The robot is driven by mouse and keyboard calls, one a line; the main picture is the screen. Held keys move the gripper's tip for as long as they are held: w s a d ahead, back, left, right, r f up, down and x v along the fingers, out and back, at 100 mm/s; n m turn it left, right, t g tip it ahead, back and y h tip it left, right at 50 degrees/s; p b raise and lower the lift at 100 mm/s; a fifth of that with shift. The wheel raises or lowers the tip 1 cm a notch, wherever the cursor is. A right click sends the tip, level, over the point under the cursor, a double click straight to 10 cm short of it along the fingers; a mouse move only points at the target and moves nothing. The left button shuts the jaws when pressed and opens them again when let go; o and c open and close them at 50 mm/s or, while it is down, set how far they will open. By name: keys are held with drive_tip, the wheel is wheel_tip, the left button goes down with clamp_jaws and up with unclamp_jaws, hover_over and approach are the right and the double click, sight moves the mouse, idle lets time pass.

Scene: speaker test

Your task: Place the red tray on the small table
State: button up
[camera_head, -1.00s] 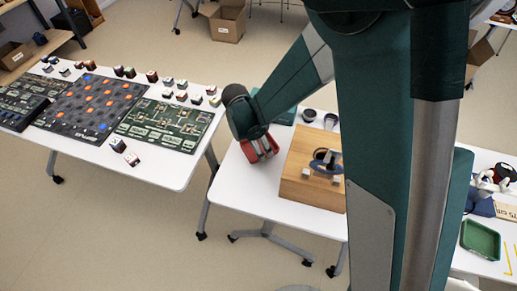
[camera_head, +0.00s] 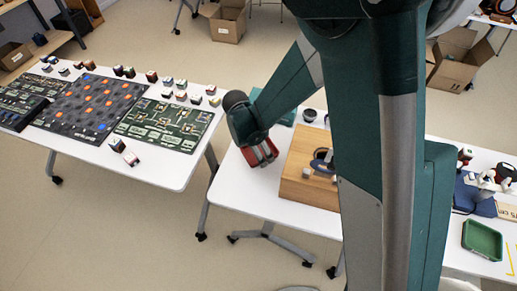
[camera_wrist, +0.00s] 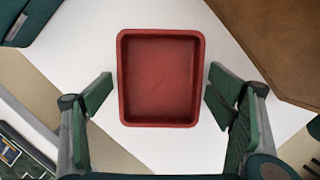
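The red tray (camera_wrist: 160,80) is empty and sits upright in the middle of the wrist view, over a white tabletop. My gripper (camera_wrist: 158,92) is open, with one finger on each side of the tray and visible gaps to both sides. In the head view the red tray (camera_head: 264,151) is at the left part of the middle white table (camera_head: 240,190), largely hidden by my gripper (camera_head: 260,150) above it. I cannot tell the exact height gap. Which table is the small one is not clear from the frames.
A wooden box (camera_head: 300,185) with items on top stands right of the tray. A left white table (camera_head: 165,170) holds game boards and several small cubes. A green tray (camera_head: 482,240) lies at the right. My arm hides part of the middle.

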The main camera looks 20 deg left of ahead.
sight(252, 156)
drive_tip(key=shift+r, duration=0.1)
drive_tip(key=p+v, duration=0.2)
drive_tip(key=v, duration=1)
drive_tip(key=shift+p, duration=0.3)
idle(0.5)
drive_tip(key=shift+d+r, duration=0.1)
